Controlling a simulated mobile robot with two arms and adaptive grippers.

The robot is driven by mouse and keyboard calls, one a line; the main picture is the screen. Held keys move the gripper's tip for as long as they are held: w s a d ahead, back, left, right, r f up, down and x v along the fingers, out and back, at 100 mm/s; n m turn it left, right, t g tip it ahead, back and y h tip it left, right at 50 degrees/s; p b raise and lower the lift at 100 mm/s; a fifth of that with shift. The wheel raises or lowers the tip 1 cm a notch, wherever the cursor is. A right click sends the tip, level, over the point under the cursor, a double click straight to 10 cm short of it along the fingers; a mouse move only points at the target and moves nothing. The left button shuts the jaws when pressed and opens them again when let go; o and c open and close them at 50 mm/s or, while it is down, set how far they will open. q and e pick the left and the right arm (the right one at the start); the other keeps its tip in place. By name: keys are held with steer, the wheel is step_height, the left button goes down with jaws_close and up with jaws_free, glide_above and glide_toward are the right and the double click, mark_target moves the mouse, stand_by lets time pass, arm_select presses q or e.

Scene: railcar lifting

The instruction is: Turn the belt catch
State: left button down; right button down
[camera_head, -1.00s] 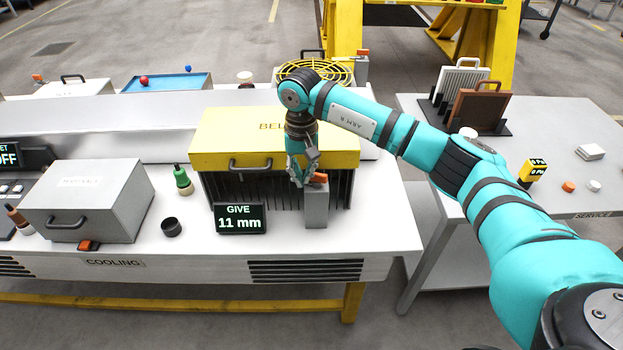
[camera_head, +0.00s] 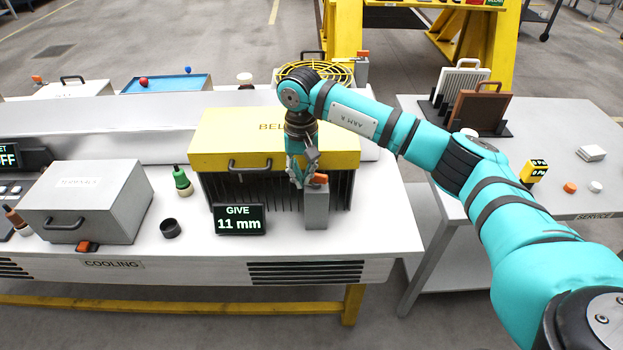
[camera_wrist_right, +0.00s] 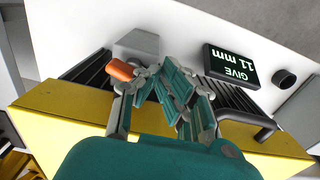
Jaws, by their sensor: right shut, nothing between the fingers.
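The belt catch is an orange lever (camera_head: 319,179) on top of a grey post (camera_head: 316,208) in front of the yellow belt cover (camera_head: 225,147). In the right wrist view the orange lever (camera_wrist_right: 121,70) lies beside the fingers, on their left. My right gripper (camera_head: 302,180) is shut and empty, pointing down right next to the lever; it also shows in the right wrist view (camera_wrist_right: 172,92). I cannot tell whether a finger touches the lever. My left gripper is not in view.
A display (camera_head: 239,219) reading GIVE 11 mm stands left of the post. The cover has a dark handle (camera_head: 250,165). A grey box (camera_head: 90,200), a green-topped bottle (camera_head: 182,181) and a black cup (camera_head: 170,228) stand further left. The bench front right of the post is clear.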

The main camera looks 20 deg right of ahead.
step_height(320, 180, up, 8)
steer(key=s+a+p, duration=0.1)
steer(key=p, duration=0.2)
steer(key=shift+s+p, duration=0.2)
steer(key=shift+p, duration=0.1)
stand_by(0.4)
